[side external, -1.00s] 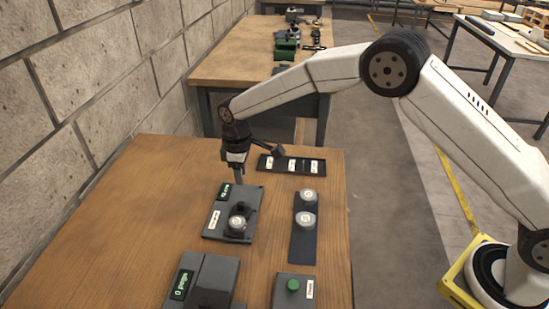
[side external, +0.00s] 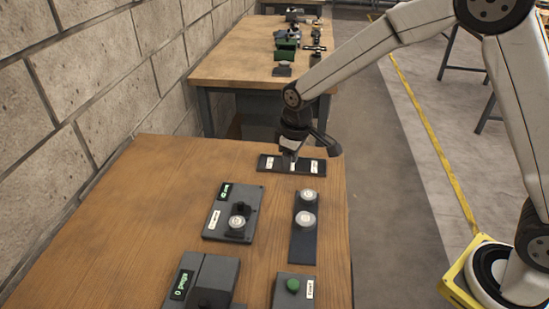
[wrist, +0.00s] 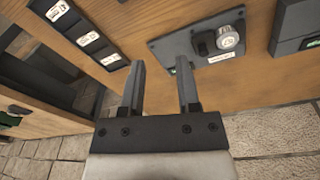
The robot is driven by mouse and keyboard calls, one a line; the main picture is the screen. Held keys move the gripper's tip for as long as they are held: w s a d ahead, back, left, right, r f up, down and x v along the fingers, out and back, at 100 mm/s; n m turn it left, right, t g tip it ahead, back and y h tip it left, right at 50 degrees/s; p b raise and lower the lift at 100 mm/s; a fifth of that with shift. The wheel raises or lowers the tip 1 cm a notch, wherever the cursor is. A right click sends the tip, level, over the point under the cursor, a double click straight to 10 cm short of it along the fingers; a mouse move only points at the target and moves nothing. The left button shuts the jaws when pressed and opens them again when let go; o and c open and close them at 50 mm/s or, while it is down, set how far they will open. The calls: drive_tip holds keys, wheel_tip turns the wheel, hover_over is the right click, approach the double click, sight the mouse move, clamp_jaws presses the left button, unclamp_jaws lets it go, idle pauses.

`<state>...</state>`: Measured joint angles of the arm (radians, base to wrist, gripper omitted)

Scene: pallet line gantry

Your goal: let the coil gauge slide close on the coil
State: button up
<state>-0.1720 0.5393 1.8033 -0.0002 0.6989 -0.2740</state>
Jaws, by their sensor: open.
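The coil gauge (side external: 219,229) is a dark grey plate with a small green-lit display and a white label, lying on the wooden table. A silvery round coil (side external: 237,222) sits on it. The black slide block (side external: 244,207) stands right beside the coil; I cannot tell whether they touch. In the wrist view the gauge (wrist: 166,48), its slide (wrist: 204,41) and the coil (wrist: 228,38) show at the upper right. My gripper (wrist: 160,64) is open with nothing between its fingers. In the side view my gripper (side external: 289,161) is over the black labelled tray, away from the gauge.
The black tray (side external: 267,165) has white labels. A dark strip (side external: 303,245) with two more coils (side external: 306,219) lies right of the gauge. A grey box with a display (side external: 215,275) and a green button box (side external: 292,285) are nearer the camera. Bare wood lies left.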

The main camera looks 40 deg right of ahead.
drive_tip(key=s+d+m, duration=0.2)
drive_tip(key=s+d, duration=0.2)
drive_tip(key=s, duration=0.5)
drive_tip(key=s+d+r+m+t, duration=0.1)
drive_tip(key=s+d+m, duration=0.2)
drive_tip(key=s, duration=0.6)
drive_tip(key=shift+s+d, duration=0.15)
drive_tip(key=shift+d, duration=0.4)
drive_tip(key=shift+c, duration=1.3)
clamp_jaws()
drive_tip(key=w+a+f+n+t+h, duration=0.1)
drive_tip(key=w+a+f+n+h, duration=0.1)
drive_tip(key=w+a+n, duration=0.3)
drive_tip(key=w+a+f+n+t+h, duration=0.1)
drive_tip(key=w+a+n, duration=0.5)
drive_tip(key=a+n, duration=0.7)
drive_tip(key=w+a+f+n+t+h, duration=0.2)
drive_tip(key=w+a+f+n+h, duration=0.1)
drive_tip(key=w+a+n, duration=0.3)
drive_tip(key=a+n, duration=0.2)
drive_tip(key=shift+a+f+n+h, duration=0.25)
drive_tip(key=shift+a+n+h, duration=0.05)
drive_tip(key=shift+a+n, duration=0.1)
